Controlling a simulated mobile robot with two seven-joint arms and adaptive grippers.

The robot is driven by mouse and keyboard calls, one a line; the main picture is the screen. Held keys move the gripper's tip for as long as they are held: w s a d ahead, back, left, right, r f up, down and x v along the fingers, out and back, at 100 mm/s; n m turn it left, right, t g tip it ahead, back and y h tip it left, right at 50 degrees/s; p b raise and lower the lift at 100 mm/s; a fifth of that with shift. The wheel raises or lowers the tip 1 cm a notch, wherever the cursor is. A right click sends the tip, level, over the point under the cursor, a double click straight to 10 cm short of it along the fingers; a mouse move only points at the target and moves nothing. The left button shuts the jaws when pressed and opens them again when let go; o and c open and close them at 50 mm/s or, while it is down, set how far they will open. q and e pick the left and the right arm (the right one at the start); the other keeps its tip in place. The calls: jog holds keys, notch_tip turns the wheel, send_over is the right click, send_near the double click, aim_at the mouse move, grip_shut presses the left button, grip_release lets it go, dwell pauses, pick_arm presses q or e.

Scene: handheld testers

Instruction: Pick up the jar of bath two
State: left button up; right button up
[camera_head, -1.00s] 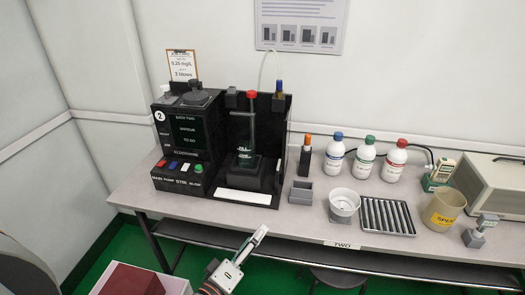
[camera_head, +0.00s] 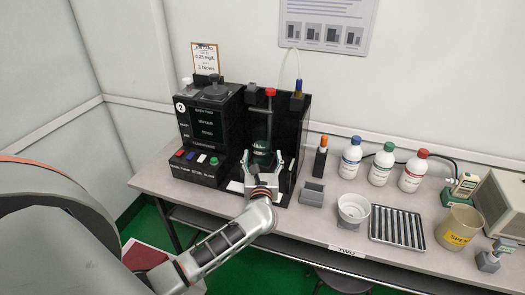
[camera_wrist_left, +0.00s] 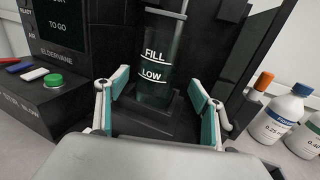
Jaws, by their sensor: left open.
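The jar of bath two (camera_head: 261,146) is a dark, clear vessel standing upright in the black bay of the machine marked 2. In the left wrist view the jar (camera_wrist_left: 160,62) shows white FILL and LOW lines. My left gripper (camera_head: 263,166) is in front of the jar, low in the bay. In the wrist view its open fingers (camera_wrist_left: 159,78) stand to the left and right of the jar's lower part, with nothing held between them. In the head view the gripper hides the jar's lower part. My right gripper is not in view.
The control block with coloured buttons (camera_head: 200,167) is left of the bay. To the right stand a grey holder (camera_head: 312,193), an orange-topped stick (camera_head: 321,158), three capped bottles, a white bowl (camera_head: 353,209), a ribbed tray (camera_head: 398,227) and a yellow-labelled beaker (camera_head: 458,228).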

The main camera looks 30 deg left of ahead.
pick_arm(q)
jog(key=x, duration=0.4)
jog(key=shift+w+a, duration=0.2)
jog(key=shift+a, duration=0.15)
jog(key=c, duration=1.6)
jog(key=shift+r, duration=0.1)
jog(key=shift+c, duration=0.2)
jog(key=shift+r, duration=0.1)
